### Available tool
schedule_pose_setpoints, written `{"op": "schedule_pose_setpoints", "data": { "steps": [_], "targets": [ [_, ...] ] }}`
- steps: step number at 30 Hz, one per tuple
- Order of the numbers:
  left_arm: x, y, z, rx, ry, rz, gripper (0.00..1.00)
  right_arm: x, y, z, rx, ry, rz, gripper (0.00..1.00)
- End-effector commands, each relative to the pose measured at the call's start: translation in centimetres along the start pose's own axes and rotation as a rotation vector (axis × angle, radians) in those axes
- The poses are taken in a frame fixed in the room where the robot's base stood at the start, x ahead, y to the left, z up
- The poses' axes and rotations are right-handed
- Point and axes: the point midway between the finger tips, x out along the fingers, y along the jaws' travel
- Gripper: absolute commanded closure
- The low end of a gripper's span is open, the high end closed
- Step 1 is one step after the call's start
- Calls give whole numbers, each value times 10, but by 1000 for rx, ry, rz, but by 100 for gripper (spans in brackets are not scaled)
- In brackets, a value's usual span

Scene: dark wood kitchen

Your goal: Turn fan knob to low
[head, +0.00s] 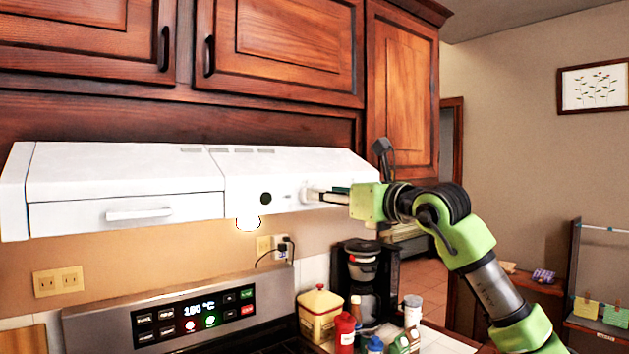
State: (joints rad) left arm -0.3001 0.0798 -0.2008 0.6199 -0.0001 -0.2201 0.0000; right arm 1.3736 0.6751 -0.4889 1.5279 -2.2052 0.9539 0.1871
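The white range hood (120,175) hangs under the dark wood cabinets. Its sloped front has a dark round spot (265,198) and, to the right, a small white knob-like piece (308,195). My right gripper (325,195) reaches in from the right, with its fingertips at this white piece. The fingers look close together, but whether they touch or grip the piece is too small to tell. The knob's markings are not readable. My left gripper is not in view.
A lit bulb (248,223) hangs below the hood. The stove panel (195,312) is below. A yellow canister (320,312), a red bottle (345,330) and a coffee maker (365,275) stand on the counter below my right arm. The space left of the gripper before the hood is clear.

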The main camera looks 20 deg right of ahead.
Motion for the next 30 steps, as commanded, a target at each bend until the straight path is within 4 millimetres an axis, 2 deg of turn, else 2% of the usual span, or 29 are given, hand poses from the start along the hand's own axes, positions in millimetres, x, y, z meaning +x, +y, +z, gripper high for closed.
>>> {"op": "schedule_pose_setpoints", "data": {
  "steps": [1,6,9,20,21,25,30],
  "targets": [
    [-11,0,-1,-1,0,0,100,11,1,4,3,3,2,60],
    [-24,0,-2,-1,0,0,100,37,1,3,1,1,2,60],
    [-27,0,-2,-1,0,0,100,45,0,2,2,1,2,60],
    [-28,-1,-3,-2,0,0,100,51,0,0,0,-1,1,60],
    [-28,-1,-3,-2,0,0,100,51,0,0,0,-1,1,66],
    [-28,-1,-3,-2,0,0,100,51,0,0,0,-1,1,98],
    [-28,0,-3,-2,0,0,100,51,0,0,1,-1,1,98]
  ]
}}
